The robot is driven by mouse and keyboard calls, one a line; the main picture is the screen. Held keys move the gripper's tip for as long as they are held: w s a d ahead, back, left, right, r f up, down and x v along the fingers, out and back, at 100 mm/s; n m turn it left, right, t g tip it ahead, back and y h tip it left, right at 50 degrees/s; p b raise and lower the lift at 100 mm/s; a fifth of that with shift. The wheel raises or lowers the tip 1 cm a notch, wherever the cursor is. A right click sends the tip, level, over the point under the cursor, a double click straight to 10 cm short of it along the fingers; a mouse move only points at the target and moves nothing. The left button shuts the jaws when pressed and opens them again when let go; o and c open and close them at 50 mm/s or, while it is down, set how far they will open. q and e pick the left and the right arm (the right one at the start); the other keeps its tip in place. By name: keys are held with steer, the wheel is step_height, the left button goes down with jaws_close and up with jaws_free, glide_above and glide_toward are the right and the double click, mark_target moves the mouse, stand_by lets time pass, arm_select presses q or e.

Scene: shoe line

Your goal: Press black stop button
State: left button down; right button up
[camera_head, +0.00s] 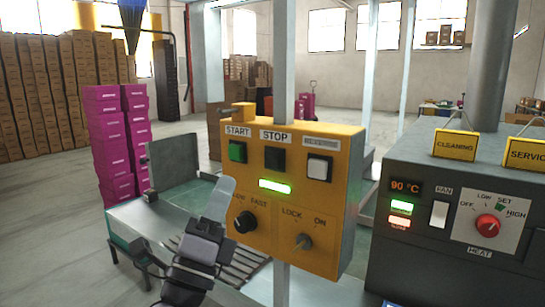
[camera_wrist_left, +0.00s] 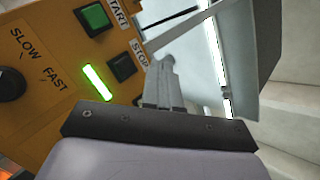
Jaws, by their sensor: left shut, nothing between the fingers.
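The black stop button (camera_head: 275,158) is on a yellow control box, under the STOP label, between the green start button (camera_head: 237,151) and a white button (camera_head: 319,167). The black stop button also shows in the left wrist view (camera_wrist_left: 123,67), close to my left gripper's fingertips. My left gripper (camera_head: 221,189) is shut and empty. In the head view its tip is below and left of the stop button, in front of the box's lower left. In the left wrist view the fingers (camera_wrist_left: 166,70) appear just beside the button; contact cannot be told. My right gripper is not in view.
The yellow box (camera_head: 270,215) also carries a lit green indicator (camera_head: 275,186), a black speed knob (camera_head: 244,222) and a lock switch (camera_head: 303,241). A grey heater unit (camera_head: 450,265) stands at the right. A conveyor (camera_head: 150,215) lies behind my left arm.

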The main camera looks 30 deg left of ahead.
mark_target(273, 160)
arm_select(q)
steer(key=shift+a+r, duration=0.1)
steer(key=shift+r, duration=0.4)
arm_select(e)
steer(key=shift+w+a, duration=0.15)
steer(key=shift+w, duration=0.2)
arm_select(q)
steer(key=w+b, duration=0.1)
steer(key=w, duration=0.8)
steer(key=shift+d, duration=0.35)
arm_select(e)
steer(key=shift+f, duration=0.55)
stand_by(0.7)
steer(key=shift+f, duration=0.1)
arm_select(q)
steer(key=shift+w+b, duration=0.3)
steer(key=shift+w, duration=0.05)
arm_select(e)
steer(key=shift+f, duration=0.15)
